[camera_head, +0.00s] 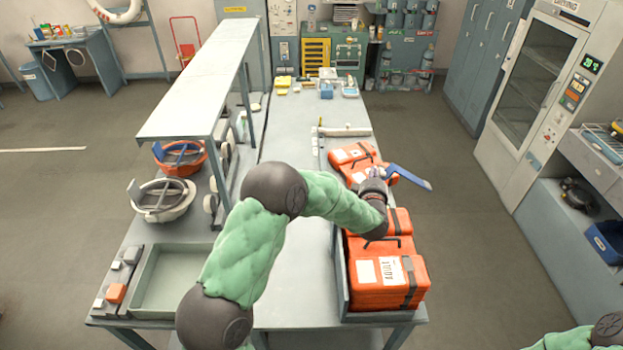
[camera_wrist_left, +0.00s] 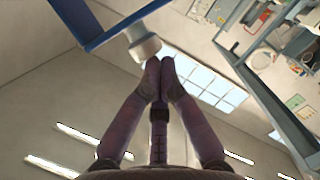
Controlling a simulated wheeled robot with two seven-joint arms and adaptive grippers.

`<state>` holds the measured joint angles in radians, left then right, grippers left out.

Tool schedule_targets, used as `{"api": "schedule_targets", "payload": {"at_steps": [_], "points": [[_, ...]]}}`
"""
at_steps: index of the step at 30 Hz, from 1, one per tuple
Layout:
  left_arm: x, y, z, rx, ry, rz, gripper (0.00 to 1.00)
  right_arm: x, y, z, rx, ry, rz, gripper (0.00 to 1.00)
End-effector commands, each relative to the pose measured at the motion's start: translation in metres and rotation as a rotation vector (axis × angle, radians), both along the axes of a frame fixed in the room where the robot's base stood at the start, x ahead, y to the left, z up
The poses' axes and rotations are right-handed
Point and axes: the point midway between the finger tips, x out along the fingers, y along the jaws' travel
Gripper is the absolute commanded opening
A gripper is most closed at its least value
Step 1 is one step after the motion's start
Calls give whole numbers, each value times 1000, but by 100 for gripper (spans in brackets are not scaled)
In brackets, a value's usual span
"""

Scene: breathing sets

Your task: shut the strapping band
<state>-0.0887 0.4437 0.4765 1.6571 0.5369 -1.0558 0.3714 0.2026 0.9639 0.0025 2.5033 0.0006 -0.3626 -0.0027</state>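A blue flat piece (camera_head: 410,177), which may be the strapping band, sticks out to the right from the orange packs at the table's right side. My left gripper (camera_head: 377,172) is at its left end, beside a folded orange pack (camera_head: 350,155). In the left wrist view my left gripper's fingers (camera_wrist_left: 161,63) meet at their tips, with no clear gap. A white round end (camera_wrist_left: 145,47) on a blue bar (camera_wrist_left: 80,18) is right by the tips; I cannot tell if they touch. My right gripper is out of the picture; only part of that arm shows at the lower right.
An orange pack stack with dark straps (camera_head: 375,297) stands in a grey holder at the table's front right. The table's middle (camera_head: 285,135) is mostly clear beyond my arm.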

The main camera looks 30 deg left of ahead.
Motion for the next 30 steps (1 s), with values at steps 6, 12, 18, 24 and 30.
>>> {"api": "schedule_targets", "payload": {"at_steps": [6, 12, 18, 24, 30], "points": [[26, -44, -27, 176, 109, -4, 0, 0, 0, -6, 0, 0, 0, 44], [45, -75, -59, 339, 208, -3, 0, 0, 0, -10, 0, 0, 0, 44], [60, -99, -93, 487, 298, -1, 0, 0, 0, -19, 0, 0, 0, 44], [70, -114, -124, 607, 371, -1, 0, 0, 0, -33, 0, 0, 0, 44], [75, -122, -143, 621, 380, 0, 0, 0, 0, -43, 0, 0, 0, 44]]}}
